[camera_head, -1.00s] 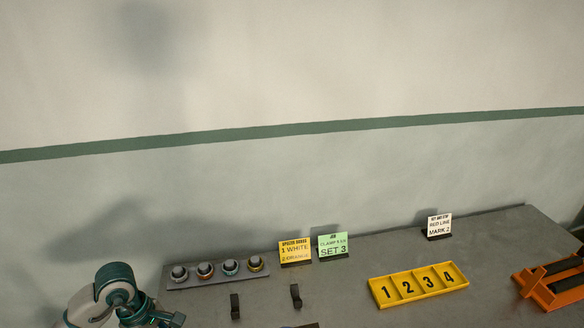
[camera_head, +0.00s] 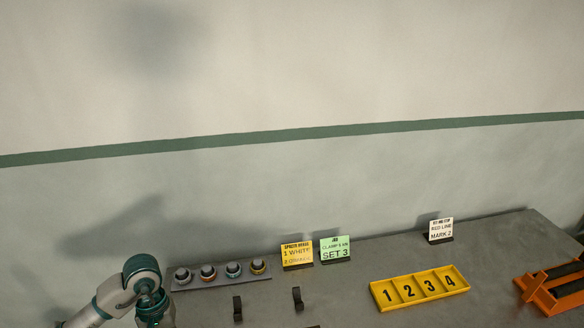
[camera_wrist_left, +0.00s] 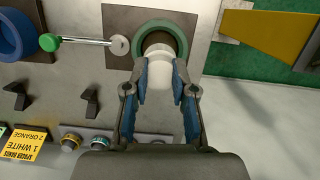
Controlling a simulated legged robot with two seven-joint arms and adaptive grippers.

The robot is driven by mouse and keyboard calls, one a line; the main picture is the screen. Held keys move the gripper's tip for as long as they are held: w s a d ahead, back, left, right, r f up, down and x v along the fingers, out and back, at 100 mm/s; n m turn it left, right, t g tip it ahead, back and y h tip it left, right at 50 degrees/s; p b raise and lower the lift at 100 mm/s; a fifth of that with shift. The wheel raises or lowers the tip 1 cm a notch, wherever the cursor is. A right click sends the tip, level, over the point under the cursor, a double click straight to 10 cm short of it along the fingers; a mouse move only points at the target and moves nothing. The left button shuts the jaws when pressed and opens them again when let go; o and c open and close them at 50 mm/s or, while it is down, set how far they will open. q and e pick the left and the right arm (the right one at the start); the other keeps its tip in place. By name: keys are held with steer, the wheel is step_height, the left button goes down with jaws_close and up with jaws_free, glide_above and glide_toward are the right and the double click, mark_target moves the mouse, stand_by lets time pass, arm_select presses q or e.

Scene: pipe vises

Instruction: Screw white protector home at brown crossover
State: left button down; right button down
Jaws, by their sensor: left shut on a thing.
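In the left wrist view, my left gripper (camera_wrist_left: 160,88) has its blue-padded fingers shut on the sides of a white round protector (camera_wrist_left: 158,62). The protector's far end is at the opening of a green ring (camera_wrist_left: 143,30) on a grey plate. A dark brownish part (camera_wrist_left: 178,38) shows inside the ring around the white end; I cannot tell how deep the protector sits in it. In the head view only my left arm shows at the lower left; its gripper is out of frame. My right gripper is in neither view.
A green-knobbed handle (camera_wrist_left: 48,42) and a blue ring (camera_wrist_left: 12,38) lie left of the plate.

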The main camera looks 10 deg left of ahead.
arm_select(q)
steer(key=m, duration=0.3)
steer(key=shift+y+p, duration=0.3)
steer(key=shift+p, duration=0.1)
steer(key=shift+f+m, duration=0.1)
steer(key=shift+m, duration=0.8)
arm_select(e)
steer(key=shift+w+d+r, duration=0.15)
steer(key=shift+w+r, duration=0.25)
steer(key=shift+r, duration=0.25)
arm_select(q)
steer(key=c, duration=1)
jaws_free()
steer(key=shift+s, duration=0.1)
steer(key=shift+c, duration=0.2)
step_height(320, 180, up, 3)
steer(key=shift+f+p, duration=0.15)
steer(key=shift+p, duration=1)
steer(key=shift+f, duration=0.1)
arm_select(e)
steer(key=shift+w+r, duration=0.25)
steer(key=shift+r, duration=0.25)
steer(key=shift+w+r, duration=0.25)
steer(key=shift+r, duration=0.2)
